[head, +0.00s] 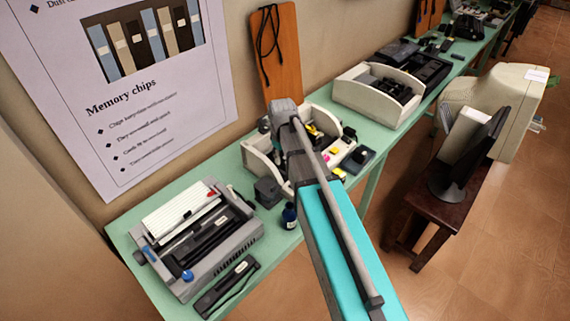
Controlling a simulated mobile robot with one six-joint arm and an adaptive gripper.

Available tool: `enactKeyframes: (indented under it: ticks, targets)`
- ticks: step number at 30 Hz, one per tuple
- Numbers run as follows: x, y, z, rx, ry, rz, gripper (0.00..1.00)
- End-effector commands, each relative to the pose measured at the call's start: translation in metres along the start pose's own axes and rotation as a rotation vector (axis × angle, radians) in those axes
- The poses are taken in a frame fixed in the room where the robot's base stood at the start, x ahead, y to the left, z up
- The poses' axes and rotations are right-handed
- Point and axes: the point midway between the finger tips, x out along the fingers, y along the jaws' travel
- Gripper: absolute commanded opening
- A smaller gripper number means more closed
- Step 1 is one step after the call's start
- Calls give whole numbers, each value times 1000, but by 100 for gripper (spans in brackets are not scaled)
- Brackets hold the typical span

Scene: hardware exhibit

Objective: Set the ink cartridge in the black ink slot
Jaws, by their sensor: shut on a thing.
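My arm reaches over the green table, and its grey wrist end (286,112) is above an open cream bin (258,158). My gripper's fingers are hidden behind the arm, and nothing held shows. A small dark bottle (289,216) stands at the table's front edge.
A grey printer-like machine (230,247) and a black handheld device (227,287) are at the near left. A grey block (267,192) is by the cream bin. A second cream bin (365,104) stands farther along. A bench (440,214) with a monitor (470,160) is to the right.

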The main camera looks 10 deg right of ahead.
Motion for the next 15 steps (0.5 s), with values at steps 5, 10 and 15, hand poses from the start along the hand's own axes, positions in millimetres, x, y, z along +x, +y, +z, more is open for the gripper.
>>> enactKeyframes:
  ticks: [5,10,15]
  targets:
    - [3,-3,4,-1,0,0,0]
    - [12,-16,16,-2,0,0,0]
    - [25,-36,36,-2,0,0,0]
